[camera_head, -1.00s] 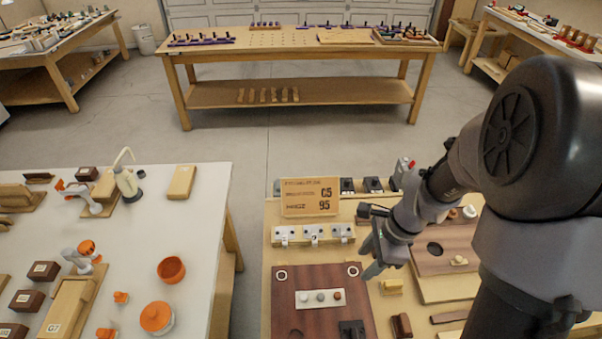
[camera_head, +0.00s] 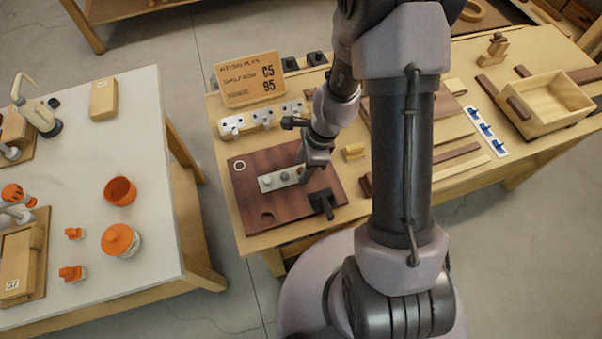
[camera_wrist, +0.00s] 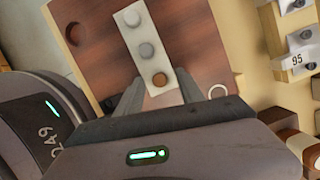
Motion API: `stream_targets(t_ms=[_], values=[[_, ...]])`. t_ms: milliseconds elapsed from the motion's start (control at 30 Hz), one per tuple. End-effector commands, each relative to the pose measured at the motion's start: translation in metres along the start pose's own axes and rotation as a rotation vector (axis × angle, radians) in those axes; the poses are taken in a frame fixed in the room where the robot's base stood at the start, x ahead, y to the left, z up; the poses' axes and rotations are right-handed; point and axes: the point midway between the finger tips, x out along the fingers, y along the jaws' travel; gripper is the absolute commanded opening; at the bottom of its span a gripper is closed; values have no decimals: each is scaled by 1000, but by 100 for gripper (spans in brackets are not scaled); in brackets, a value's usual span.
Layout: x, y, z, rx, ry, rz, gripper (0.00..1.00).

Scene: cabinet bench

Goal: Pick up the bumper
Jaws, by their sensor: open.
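No part is labelled as the bumper, and I cannot tell for sure which one it is. A pale strip (camera_head: 268,184) with several small round pieces in a row lies on the dark red-brown board (camera_head: 250,205). In the wrist view the strip (camera_wrist: 146,60) carries a light grey piece (camera_wrist: 132,18), a grey piece (camera_wrist: 146,50) and a brown piece (camera_wrist: 159,79). My gripper (camera_head: 306,172) is over the strip's right end. In the wrist view my open gripper (camera_wrist: 160,92) has its fingers apart on either side of the strip's brown-piece end, holding nothing visible.
A black block (camera_head: 322,203) stands on the board near my gripper. White hook plates (camera_head: 264,116) and a sign (camera_head: 248,80) stand behind. A yellow block (camera_head: 353,152) is to the right, and a wooden box (camera_head: 545,103) is farther right. A white table (camera_head: 150,150) stands left.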

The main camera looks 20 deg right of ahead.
Motion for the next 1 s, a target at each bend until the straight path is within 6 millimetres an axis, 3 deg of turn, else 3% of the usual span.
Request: stream_targets(t_ms=[167,400,767,1000], values=[[-2,0,0,0,0,0,45],[-2,0,0,0,0,0,0],[-3,0,1,0,0,0,0],[-31,0,9,0,-1,0,0]])
